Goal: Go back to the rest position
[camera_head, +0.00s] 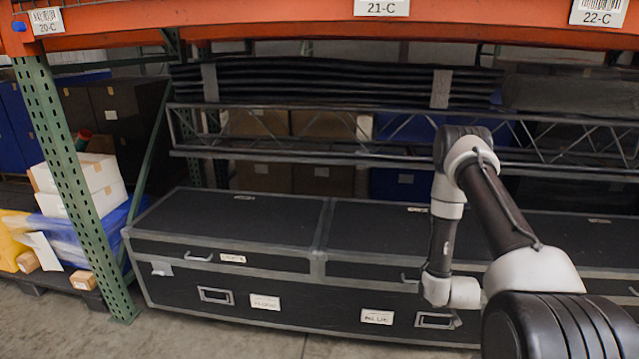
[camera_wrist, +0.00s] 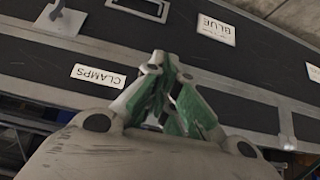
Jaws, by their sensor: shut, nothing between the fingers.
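My gripper (camera_wrist: 165,75) shows in the wrist view, with its green-padded fingers drawn together and nothing between them. Behind the fingers is the front of a black flight case (camera_wrist: 140,45) with metal edging. A white label reading CLAMPS (camera_wrist: 98,76) is left of the fingers, and one reading BLUE (camera_wrist: 216,29) is at the upper right. In the head view my arm reaches out from the lower right and bends down in front of the black case (camera_head: 235,218). My fingers cannot be made out in that view.
An orange rack beam (camera_head: 290,24) crosses the top, and a green perforated upright (camera_head: 78,190) stands at left. A metal truss (camera_head: 270,157) and black strapped bundles (camera_head: 320,85) lie above the case. White boxes (camera_head: 80,185) sit at left. Bare floor (camera_head: 200,338) shows in front.

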